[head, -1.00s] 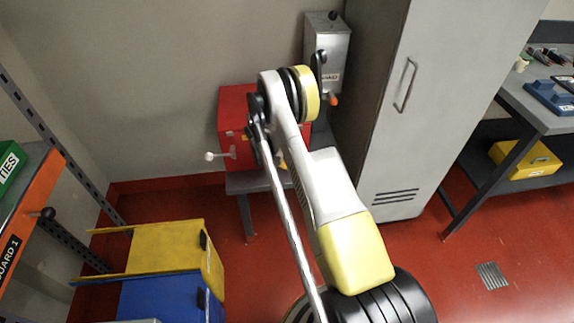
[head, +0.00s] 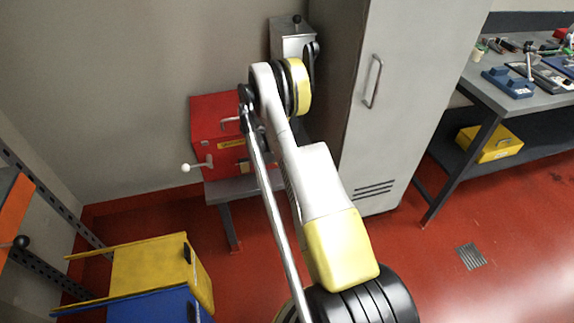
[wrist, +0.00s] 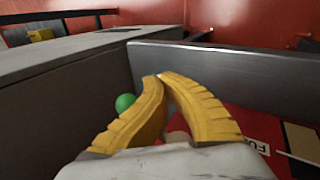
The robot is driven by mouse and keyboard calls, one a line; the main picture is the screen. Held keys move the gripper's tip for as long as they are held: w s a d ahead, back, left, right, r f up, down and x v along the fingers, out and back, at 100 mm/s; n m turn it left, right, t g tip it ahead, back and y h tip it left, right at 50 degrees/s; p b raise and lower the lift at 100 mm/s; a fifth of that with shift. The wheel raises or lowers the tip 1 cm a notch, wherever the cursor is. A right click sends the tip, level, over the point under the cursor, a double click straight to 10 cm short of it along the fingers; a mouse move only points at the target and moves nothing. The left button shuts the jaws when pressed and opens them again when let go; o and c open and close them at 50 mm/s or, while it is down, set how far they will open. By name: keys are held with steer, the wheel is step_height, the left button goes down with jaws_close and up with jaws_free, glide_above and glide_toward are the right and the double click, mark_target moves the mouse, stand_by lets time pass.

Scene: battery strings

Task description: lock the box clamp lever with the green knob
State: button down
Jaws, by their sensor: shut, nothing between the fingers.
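In the wrist view my gripper (wrist: 158,80) has its two curved yellow fingers together at the tips, with nothing seen between them. A green knob (wrist: 125,102) shows just left of the left finger, in front of a dark grey panel; the finger partly covers it. I cannot tell whether they touch. The knob's lever is hidden. A red surface with a white label lies below right of the fingers. In the head view the red box (head: 205,112) sits on a grey stand, with a white-knobbed lever (head: 187,167) at its lower left. My arm hides the gripper there.
A tall grey cabinet (head: 392,100) stands right of the red box, with a grey metal box (head: 291,38) on the wall behind. Yellow and blue bins (head: 150,275) are at lower left. A workbench (head: 465,80) is at right. A grey ledge (wrist: 230,68) crosses behind the fingers.

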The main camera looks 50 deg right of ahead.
steer(key=shift+s+d+r, duration=0.1)
steer(key=shift+d+r, duration=0.25)
steer(key=shift+d, duration=0.15)
steer(key=shift+s+d+r+g+h, duration=0.2)
steer(key=shift+d+r+h, duration=0.1)
steer(key=shift+r+h, duration=0.15)
steer(key=shift+s+d+r+g+h, duration=0.1)
steer(key=shift+d+r+g+h, duration=0.2)
steer(key=shift+r, duration=0.2)
steer(key=shift+a, duration=0.1)
steer(key=f, duration=0.1)
steer(key=a+f, duration=0.1)
steer(key=f, duration=0.1)
steer(key=shift+s+f, duration=0.1)
steer(key=shift+f, duration=0.05)
steer(key=w+a+f+p, duration=0.1)
steer(key=a, duration=0.2)
steer(key=w+a+f+p, duration=0.1)
steer(key=a, duration=0.2)
steer(key=w+a+f+p, duration=0.1)
steer(key=w+a, duration=0.1)
steer(key=a, duration=0.1)
steer(key=shift+f, duration=0.35)
steer(key=shift+r, duration=0.1)
